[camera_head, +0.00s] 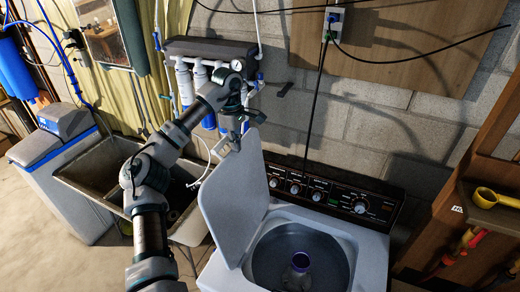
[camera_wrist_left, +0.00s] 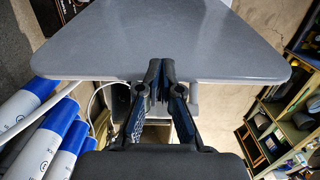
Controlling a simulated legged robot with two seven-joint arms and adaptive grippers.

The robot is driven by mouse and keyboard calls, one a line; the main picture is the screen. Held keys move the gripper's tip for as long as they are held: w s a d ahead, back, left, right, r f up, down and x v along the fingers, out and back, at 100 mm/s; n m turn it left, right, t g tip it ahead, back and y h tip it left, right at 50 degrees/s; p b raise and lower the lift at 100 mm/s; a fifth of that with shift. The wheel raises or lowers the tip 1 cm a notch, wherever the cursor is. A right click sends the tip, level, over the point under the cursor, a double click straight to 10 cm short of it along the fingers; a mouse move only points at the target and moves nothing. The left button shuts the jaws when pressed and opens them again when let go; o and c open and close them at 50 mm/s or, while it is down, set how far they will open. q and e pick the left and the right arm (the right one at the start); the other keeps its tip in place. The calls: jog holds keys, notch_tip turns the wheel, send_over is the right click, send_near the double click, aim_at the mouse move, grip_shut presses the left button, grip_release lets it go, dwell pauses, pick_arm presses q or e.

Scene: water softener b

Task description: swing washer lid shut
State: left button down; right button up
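The washer (camera_head: 310,225) is a white top-loader, and its light grey lid (camera_head: 235,200) stands open, tilted up on the left side of the round tub opening. My left gripper (camera_head: 228,145) is at the lid's upper edge. In the left wrist view, the fingers (camera_wrist_left: 161,75) are drawn together and overlap the edge of the lid (camera_wrist_left: 160,40). I see no lid material between them, and cannot tell whether they touch it. My right gripper is not in view.
The control panel (camera_head: 330,195) runs along the washer's back. A utility sink (camera_head: 100,178) stands left of it, with blue-and-white filters (camera_head: 185,85) on the wall above. A wooden shelf (camera_head: 490,190) with a yellow scoop (camera_head: 487,198) is at the right.

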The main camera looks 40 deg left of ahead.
pick_arm(q)
jog(key=w+d, duration=0.1)
jog(key=d, duration=0.6)
jog(key=shift+w+d+r, duration=0.2)
jog(key=shift+d+r, duration=0.2)
jog(key=shift+r, duration=0.05)
jog(key=c, duration=1.9)
grip_release()
jog(key=o, duration=0.5)
jog(key=shift+a, duration=0.15)
notch_tip(320, 180, up, 12)
jog(key=shift+a, duration=0.45)
jog(key=shift+f, duration=0.15)
